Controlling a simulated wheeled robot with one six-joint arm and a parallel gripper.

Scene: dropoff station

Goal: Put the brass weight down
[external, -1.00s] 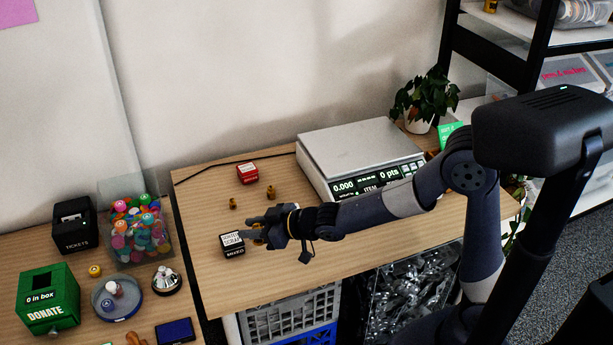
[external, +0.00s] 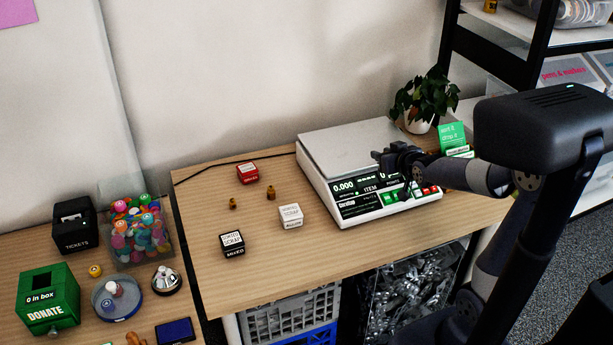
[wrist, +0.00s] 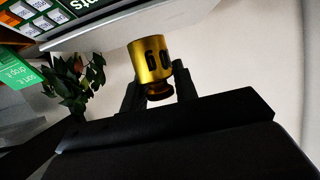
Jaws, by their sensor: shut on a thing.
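My gripper (external: 382,157) is over the right front part of the scale (external: 345,150), near the edge of its grey plate. In the wrist view, my gripper (wrist: 158,92) is shut on a brass weight (wrist: 152,60) marked with a 6 and a 0. The scale's plate edge (wrist: 130,24) appears beyond the weight; I cannot tell if they touch. The held weight cannot be made out in the external view. Two other small brass weights (external: 233,203) (external: 271,193) stand on the wooden table (external: 250,275).
A red box (external: 248,174), a white box (external: 291,216) and a black-sided box (external: 232,244) stand on the table. A potted plant (external: 424,98) and a green sign (external: 452,137) are behind the scale's right side. The front middle of the table is clear.

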